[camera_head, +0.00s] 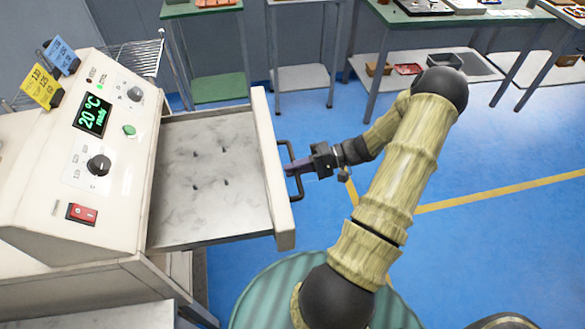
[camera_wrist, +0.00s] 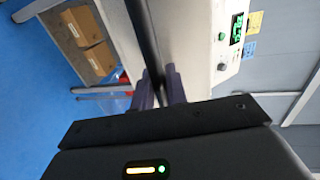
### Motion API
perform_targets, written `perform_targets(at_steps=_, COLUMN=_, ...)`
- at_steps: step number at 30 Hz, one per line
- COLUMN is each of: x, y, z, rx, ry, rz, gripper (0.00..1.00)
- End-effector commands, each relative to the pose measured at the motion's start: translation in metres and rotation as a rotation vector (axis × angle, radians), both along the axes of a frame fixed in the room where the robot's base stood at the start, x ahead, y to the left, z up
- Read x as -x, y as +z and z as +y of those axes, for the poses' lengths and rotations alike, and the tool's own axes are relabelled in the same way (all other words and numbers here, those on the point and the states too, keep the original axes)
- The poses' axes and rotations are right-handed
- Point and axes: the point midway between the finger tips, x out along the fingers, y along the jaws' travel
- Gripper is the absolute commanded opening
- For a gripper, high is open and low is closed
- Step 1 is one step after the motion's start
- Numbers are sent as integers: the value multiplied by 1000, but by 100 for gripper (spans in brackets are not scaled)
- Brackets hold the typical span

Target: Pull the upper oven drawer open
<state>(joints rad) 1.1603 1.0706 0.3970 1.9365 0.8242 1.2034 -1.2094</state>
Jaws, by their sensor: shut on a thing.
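The upper oven drawer (camera_head: 217,172) is pulled well out of the cream oven (camera_head: 112,150) in the head view. Its grey metal floor shows, with a few small dark holes. A black bar handle (camera_head: 290,160) is on its front panel, and the bar also crosses the wrist view (camera_wrist: 145,40). My gripper (camera_head: 294,167) is shut on the handle from the right. In the wrist view its purple fingers (camera_wrist: 160,88) lie on either side of the bar. The drawer looks empty.
The oven panel has a green display (camera_head: 94,114), knobs and a red switch (camera_head: 82,213). Yellow (camera_head: 41,87) and blue (camera_head: 62,55) cards stand on top. A wire rack (camera_head: 135,58) is behind. Green-topped tables (camera_head: 450,18) line the back. Blue floor to the right is open.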

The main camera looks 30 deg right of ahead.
Motion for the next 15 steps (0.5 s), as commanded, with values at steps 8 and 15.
perform_targets(at_steps=8, x=0, y=0, z=0, rx=1, ry=-1, rz=-1, gripper=32)
perform_targets(at_steps=15, x=1, y=0, z=-4, rx=2, ry=-2, rz=-2, gripper=32)
